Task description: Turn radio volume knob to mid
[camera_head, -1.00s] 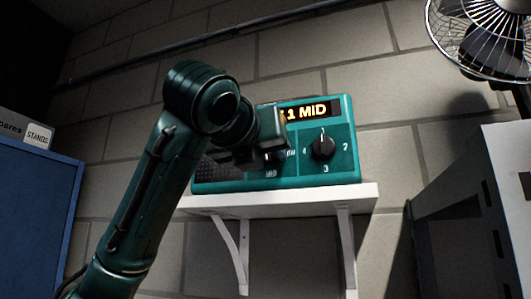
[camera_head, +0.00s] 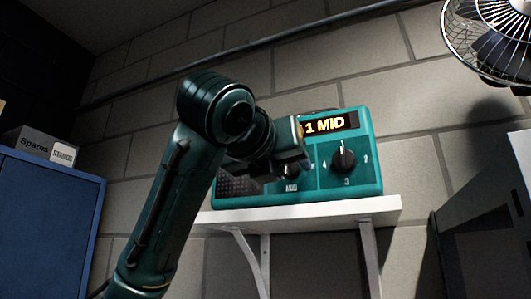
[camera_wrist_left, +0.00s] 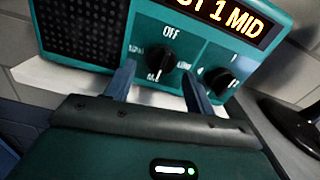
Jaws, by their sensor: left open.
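The teal radio (camera_head: 350,186) sits on a white wall shelf, its lit display (camera_head: 331,124) reading "1 MID". The black volume knob (camera_wrist_left: 160,60) shows in the left wrist view, with OFF above it and MID below. Its pale pointer mark appears to face down towards MID. My left gripper (camera_wrist_left: 158,82) is open, one finger on each side just below the knob; I cannot tell whether they touch it. In the head view my left gripper (camera_head: 290,150) covers part of the radio's front. My right gripper is out of view.
A second black knob (camera_head: 343,159), numbered around its dial, is right of the volume knob. The white shelf (camera_head: 330,210) lies under the radio. A wire fan (camera_head: 490,40) is at upper right, a grey cabinet (camera_head: 485,225) at lower right, a blue cabinet (camera_head: 45,220) at left.

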